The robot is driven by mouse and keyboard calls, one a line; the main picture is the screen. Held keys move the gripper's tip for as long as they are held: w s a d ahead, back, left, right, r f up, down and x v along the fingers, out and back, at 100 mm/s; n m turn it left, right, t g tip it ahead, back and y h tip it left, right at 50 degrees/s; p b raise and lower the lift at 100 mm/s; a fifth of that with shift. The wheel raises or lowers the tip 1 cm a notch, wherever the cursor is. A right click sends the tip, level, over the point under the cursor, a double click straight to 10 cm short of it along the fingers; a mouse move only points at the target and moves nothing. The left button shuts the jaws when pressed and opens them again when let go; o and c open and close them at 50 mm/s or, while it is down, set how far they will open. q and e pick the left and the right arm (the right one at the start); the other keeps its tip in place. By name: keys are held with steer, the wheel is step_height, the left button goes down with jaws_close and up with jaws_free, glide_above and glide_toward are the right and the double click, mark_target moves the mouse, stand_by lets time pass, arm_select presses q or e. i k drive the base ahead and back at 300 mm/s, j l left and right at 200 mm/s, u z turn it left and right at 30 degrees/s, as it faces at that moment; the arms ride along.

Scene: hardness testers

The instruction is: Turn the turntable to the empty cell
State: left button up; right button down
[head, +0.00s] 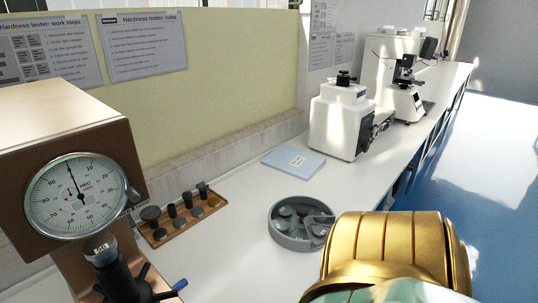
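The turntable (291,242) is a round grey tray with a raised rim and dividers, standing on the white bench in the middle of the head view. Several of its cells hold grey pieces, some of them disc-like. At this size I cannot tell for certain which cell is empty. A gold ribbed part of my own body fills the lower right and comes close to the turntable's right front side in the picture. Neither of my grippers is in view.
A hardness tester with a round dial (76,196) stands at the left. Beside it, a wooden tray (160,241) holds several dark metal parts. A blue booklet (293,163) lies behind the turntable. A white machine (335,123) and a microscope (404,100) stand farther back.

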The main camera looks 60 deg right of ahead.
mark_target(302, 211)
steer(key=z, duration=2.35)
